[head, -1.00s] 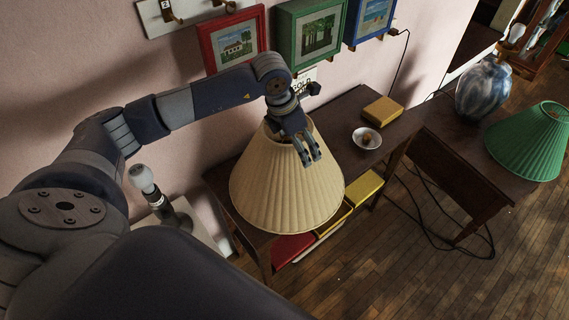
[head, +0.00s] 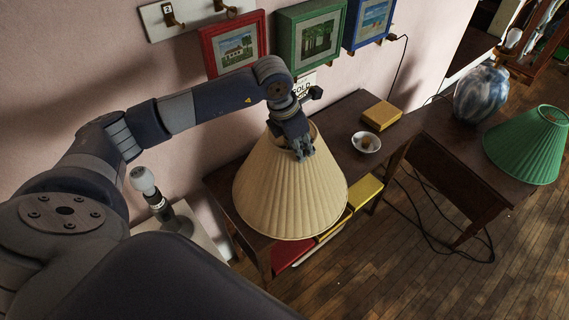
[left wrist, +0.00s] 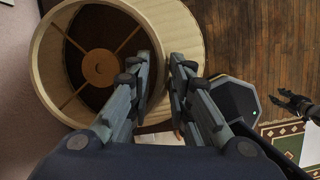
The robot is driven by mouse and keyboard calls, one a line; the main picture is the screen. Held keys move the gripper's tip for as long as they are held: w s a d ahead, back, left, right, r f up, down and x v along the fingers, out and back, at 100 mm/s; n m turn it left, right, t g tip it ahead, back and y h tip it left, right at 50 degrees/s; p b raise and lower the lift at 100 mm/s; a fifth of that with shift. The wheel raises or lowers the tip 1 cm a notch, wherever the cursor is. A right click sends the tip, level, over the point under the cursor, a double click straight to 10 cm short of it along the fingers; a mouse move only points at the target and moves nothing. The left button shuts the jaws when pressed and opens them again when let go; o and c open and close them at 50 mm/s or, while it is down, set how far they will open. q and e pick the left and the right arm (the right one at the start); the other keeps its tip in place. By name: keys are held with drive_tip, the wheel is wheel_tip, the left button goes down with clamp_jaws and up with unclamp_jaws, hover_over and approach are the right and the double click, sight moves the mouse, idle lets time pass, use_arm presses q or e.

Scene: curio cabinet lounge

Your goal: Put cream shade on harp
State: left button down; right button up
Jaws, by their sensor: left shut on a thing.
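The cream pleated shade (head: 290,195) stands on the dark wooden table, wide end down. My left gripper (head: 303,152) is shut on its upper rim, one finger inside and one outside. In the left wrist view the shade's open top (left wrist: 60,75) shows a ring on spokes inside, and the left gripper's fingers (left wrist: 167,75) straddle the rim. A lamp base with a bare bulb (head: 143,180) stands on a pale surface at the left; I cannot make out a harp on it. A dark gripper (left wrist: 292,102), likely my right one, shows small at the right edge of the left wrist view.
A blue-white vase lamp (head: 482,93) and green shade (head: 528,145) are at the right. Framed pictures (head: 233,44) hang on the wall. A cable (head: 425,225) trails on the floor.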

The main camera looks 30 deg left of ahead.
use_arm(q)
drive_tip(key=shift+s+a+f, duration=0.1)
drive_tip(key=shift+a+f, duration=0.2)
drive_tip(key=shift+a, duration=0.15)
drive_tip(key=shift+r, duration=0.15)
drive_tip(key=r+p, duration=0.1)
drive_tip(key=r, duration=0.1)
drive_tip(key=r+p, duration=0.1)
drive_tip(key=shift+w+a+r, duration=0.1)
drive_tip(key=shift+w+r, duration=0.25)
idle(0.8)
